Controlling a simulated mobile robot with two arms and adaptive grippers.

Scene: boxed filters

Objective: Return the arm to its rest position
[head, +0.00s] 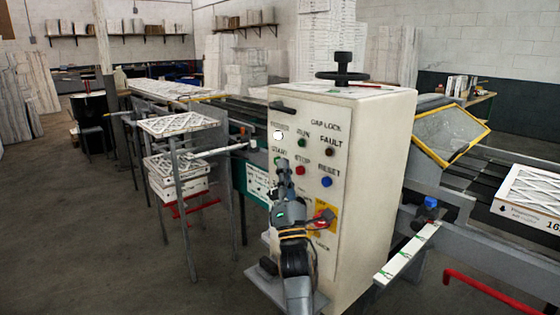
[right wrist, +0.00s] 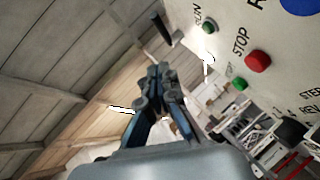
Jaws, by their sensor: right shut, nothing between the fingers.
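My right arm rises from the bottom in the head view, in front of the white control cabinet (head: 375,150). Its gripper (head: 283,164) is shut and empty, fingertips up, just beside the green START button (head: 277,160) in the picture. The red STOP button (head: 299,170) and blue RESET button (head: 326,182) are to its right. In the right wrist view the closed fingers (right wrist: 160,72) show in the middle, and the panel with its red STOP button (right wrist: 257,62) is at upper right. I cannot tell whether the fingertips touch the panel. My left gripper is out of view.
A metal rack with framed filters (head: 180,124) stands left of the cabinet. A conveyor with a boxed filter (head: 530,195) is at right, near a red rail (head: 490,292). A black handwheel (head: 342,72) tops the cabinet. The floor at lower left is clear.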

